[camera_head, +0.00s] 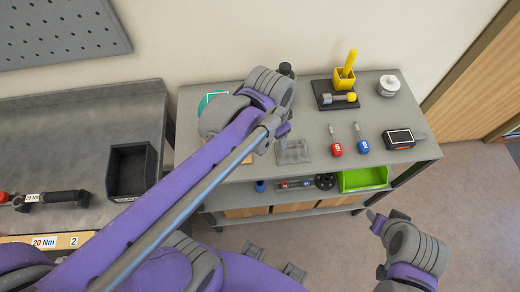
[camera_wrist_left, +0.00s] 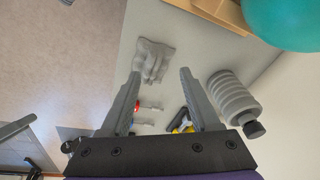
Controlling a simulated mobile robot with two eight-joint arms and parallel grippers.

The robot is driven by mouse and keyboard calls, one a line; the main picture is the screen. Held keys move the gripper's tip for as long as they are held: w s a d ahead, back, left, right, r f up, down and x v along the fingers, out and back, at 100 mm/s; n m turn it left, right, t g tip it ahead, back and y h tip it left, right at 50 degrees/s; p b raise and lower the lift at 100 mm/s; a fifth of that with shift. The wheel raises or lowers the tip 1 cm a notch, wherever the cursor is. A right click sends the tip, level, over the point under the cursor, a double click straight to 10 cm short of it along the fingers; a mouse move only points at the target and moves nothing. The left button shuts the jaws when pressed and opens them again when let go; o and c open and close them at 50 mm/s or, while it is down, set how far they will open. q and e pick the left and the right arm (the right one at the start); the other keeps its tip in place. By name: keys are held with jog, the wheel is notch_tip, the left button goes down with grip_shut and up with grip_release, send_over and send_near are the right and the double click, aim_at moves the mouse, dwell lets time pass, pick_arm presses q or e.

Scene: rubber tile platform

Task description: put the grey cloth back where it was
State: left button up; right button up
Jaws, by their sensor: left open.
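The grey cloth (camera_head: 293,152) lies crumpled on the grey top of the shelf unit (camera_head: 240,172), left of the red and blue screwdrivers. In the left wrist view the cloth (camera_wrist_left: 153,60) lies beyond my left fingertips, slightly left of the middle between them. My left gripper (camera_wrist_left: 160,75) is open and empty, with its fingers well apart. In the head view my left arm hides most of this gripper and the shelf top beside the cloth. My right gripper (camera_head: 377,245) is low at the right, away from the cloth; its finger opening is unclear.
A ribbed grey cylinder (camera_wrist_left: 232,98) and teal ball (camera_wrist_left: 290,20) are near my left gripper.

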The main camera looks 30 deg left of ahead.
pick_arm(q)
jog(key=s+a+f+n+t, duration=0.3)
jog(key=s+f+n, duration=0.1)
jog(key=s+n, duration=0.2)
jog(key=shift+s+f, duration=0.4)
jog(key=shift+s, duration=0.2)
jog(key=shift+a, duration=0.1)
jog(key=shift+c, duration=1)
jog(key=shift+s, duration=0.1)
